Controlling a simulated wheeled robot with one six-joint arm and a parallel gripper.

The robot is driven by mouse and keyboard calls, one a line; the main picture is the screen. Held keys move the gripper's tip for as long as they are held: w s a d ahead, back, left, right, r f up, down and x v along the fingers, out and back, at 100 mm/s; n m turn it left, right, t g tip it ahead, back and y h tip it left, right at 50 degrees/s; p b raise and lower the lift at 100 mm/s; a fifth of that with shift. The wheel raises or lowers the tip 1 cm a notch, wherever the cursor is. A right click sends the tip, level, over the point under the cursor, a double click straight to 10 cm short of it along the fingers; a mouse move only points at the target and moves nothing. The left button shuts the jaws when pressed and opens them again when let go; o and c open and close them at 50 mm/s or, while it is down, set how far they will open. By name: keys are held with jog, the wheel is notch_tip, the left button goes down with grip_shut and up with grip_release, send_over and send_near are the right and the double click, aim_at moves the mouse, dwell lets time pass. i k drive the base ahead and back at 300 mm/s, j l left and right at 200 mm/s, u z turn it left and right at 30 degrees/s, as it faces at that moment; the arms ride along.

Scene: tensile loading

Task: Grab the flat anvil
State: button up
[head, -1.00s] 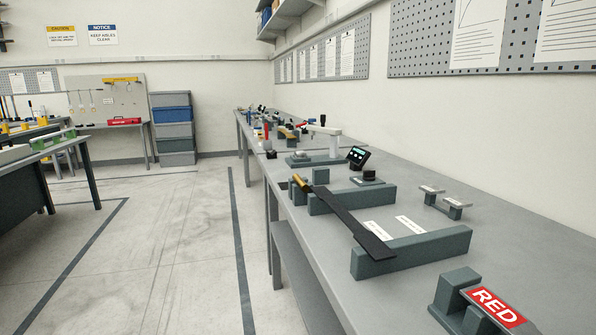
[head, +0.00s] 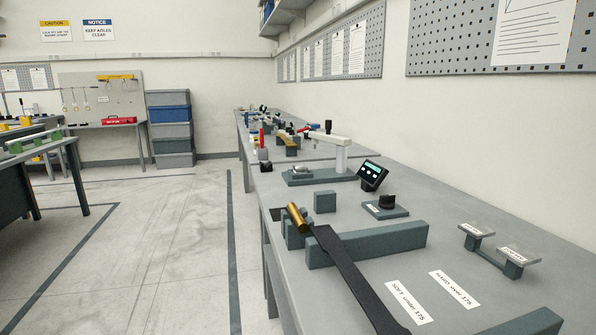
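I cannot pick out the flat anvil with certainty. On the bench's right side, a small dark green stand (head: 490,258) carries two pale plates, a far plate (head: 477,229) and a near plate (head: 517,254). Each plate has a small label on its front, too small to read. A black round piece (head: 387,202) sits on a flat green base (head: 384,211) left of the stand. My gripper is not in view, so its state does not show.
A long black bar with a brass end (head: 297,217) lies across green blocks (head: 390,240). Labels reading SOFT under 175 (head: 409,301) and HARD over 175 (head: 454,289) lie nearby. Behind are a tilted display (head: 372,175) and a white-armed device (head: 340,142). The floor aisle is clear at left.

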aim_at(298, 169)
jog(key=i+j+z, duration=0.35)
jog(key=i+j, duration=0.5)
jog(key=i, duration=0.25)
jog(key=i+j+z, duration=0.35)
jog(key=i+j, duration=0.6)
jog(key=j, duration=0.15)
